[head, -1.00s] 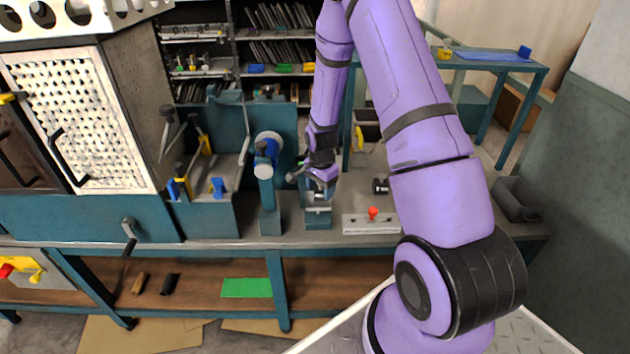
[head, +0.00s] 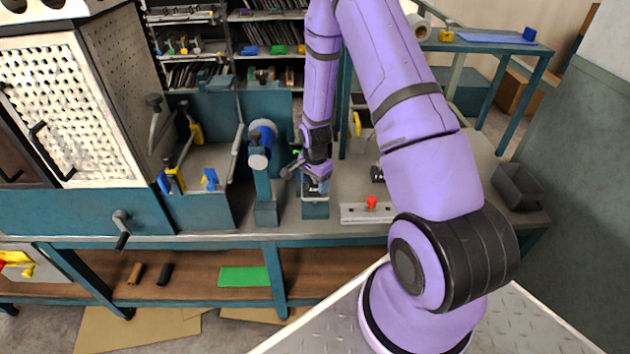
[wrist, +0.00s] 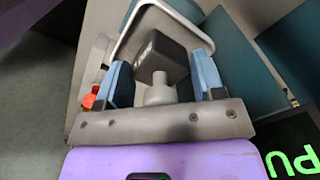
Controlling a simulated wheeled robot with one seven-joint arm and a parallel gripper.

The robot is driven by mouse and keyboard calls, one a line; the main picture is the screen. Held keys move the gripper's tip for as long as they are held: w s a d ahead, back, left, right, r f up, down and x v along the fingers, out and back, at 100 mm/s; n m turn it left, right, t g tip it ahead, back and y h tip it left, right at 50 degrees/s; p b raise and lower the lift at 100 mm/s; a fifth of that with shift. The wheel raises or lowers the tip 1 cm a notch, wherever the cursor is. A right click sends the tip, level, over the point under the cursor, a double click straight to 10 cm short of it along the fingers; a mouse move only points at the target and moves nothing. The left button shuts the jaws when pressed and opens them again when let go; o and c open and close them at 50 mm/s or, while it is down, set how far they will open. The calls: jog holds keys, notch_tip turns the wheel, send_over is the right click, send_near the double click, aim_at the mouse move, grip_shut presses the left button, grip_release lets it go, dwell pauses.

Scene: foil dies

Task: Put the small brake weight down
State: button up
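My gripper (head: 315,188) points down over a small teal stand (head: 315,210) on the bench. In the wrist view its two blue-padded fingers (wrist: 163,80) stand apart, one on each side of a dark grey block with a pale round stem, which looks like the small brake weight (wrist: 168,58). The block is turned at an angle to the fingers. Gaps show beside the stem, but I cannot tell whether the pads touch the block. In the head view the weight is too small and too covered to make out. A pale rounded frame (wrist: 124,38) surrounds it in the wrist view.
A teal post with a round blue-and-white head (head: 260,160) stands close left of my gripper. A pale bar with a red knob (head: 370,204) lies to the right, with a dark object (head: 377,173) behind it. A grey bin (head: 518,185) sits at the bench's right end.

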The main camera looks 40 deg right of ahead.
jog(key=o, duration=0.4)
jog(key=shift+o, duration=0.2)
notch_tip(320, 180, up, 13)
jog(key=shift+a+f, duration=0.1)
jog(key=s+a+r+n+t, duration=0.1)
jog(key=s+a+r+n, duration=0.2)
jog(key=r, duration=0.5)
jog(key=s+a+r+n+t, duration=0.1)
jog(key=s+a+r+n, duration=0.15)
jog(key=r, duration=0.55)
jog(key=s+a+r+n+t, duration=0.1)
jog(key=s+a+r+n, duration=0.15)
jog(key=r, duration=0.45)
jog(key=s+a+r+n+t, duration=0.1)
jog(key=s+r+n, duration=0.3)
jog(key=s, duration=0.5)
jog(key=s+a+r+n+t, duration=0.1)
jog(key=s+a+r+n, duration=0.2)
jog(key=s+r, duration=0.3)
jog(key=shift+s+a+r+n, duration=0.3)
jog(key=shift+s+a+n, duration=0.15)
jog(key=shift+s, duration=1.3)
